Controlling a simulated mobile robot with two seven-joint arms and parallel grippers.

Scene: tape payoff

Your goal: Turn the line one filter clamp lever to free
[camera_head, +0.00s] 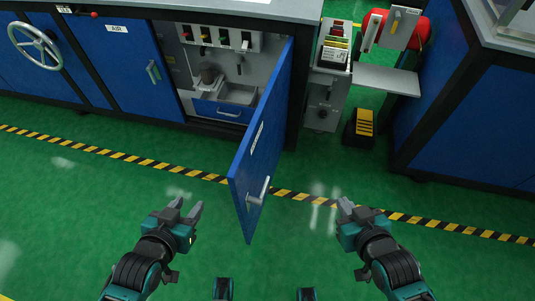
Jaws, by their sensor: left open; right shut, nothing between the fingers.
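The blue cabinet door (262,135) stands open towards me, with a grey handle (259,193) near its lower free corner. Inside the cabinet, a panel (220,36) carries several small coloured levers. Below it are a dark cylinder (208,74) and a small grey upright part with a light top (242,58). I cannot tell which part is the line one filter clamp lever; labels are too small to read. My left gripper (190,207) is open and empty, left of the door and well in front of the cabinet. My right gripper (345,205) is shut and empty, right of the door.
A blue drawer (221,111) and a grey bin (238,94) fill the cabinet's lower part. A handwheel (34,46) is at far left. A yellow-topped pedal (363,124) stands on the floor at right. Green floor around the striped line (115,156) is free; the open door separates my grippers.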

